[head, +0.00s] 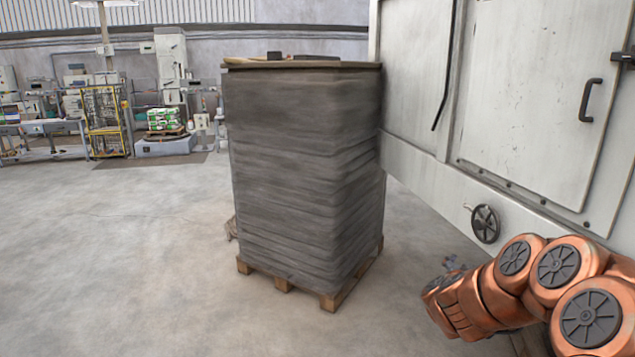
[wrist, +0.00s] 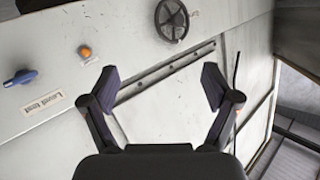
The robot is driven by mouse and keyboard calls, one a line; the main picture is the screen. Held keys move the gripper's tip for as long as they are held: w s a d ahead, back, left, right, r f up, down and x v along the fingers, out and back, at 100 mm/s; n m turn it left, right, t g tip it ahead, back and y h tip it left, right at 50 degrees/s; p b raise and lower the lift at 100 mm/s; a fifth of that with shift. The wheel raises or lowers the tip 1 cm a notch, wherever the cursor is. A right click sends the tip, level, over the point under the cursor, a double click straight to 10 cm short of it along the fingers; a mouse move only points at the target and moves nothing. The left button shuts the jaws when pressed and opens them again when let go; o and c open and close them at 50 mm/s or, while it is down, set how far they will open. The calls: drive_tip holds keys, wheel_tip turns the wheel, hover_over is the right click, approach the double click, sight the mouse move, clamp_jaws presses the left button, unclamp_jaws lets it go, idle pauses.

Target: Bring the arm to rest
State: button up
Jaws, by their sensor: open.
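My gripper (wrist: 160,88) shows in the wrist view with its two dark fingers spread wide and nothing between them. It faces the pale metal panel of a machine (wrist: 140,40), which lies beyond the fingertips. I cannot tell the exact gap to the panel. In the head view my orange arm comes in at the lower right, bent in front of the same machine (head: 535,85). The gripper itself cannot be made out in the head view.
A wrapped pallet stack (head: 300,165) stands left of the machine. A handwheel (head: 485,223) sticks out near my arm. Open floor (head: 110,250) lies at the left.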

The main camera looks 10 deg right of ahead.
drive_tip(key=a+r+n+t+y, duration=0.25)
drive_tip(key=a+n+y, duration=0.6)
drive_tip(key=a, duration=1.55)
drive_tip(key=s+a+n+g+y+p, duration=0.1)
drive_tip(key=s+a+g+y, duration=0.35)
drive_tip(key=s+a, duration=0.25)
drive_tip(key=s+a+f+n+g, duration=0.1)
drive_tip(key=s+a+g, duration=0.1)
drive_tip(key=s, duration=0.5)
drive_tip(key=s+a+f+n+g, duration=0.2)
drive_tip(key=s, duration=0.4)
drive_tip(key=s+d+g+h, duration=0.1)
drive_tip(key=s+d+g, duration=0.1)
drive_tip(key=s, duration=0.8)
drive_tip(key=s+d+g+h+p, duration=0.1)
drive_tip(key=s+g, duration=0.3)
drive_tip(key=s, duration=0.7)
drive_tip(key=shift+d+r, duration=0.35)
drive_tip(key=shift+d, duration=0.3)
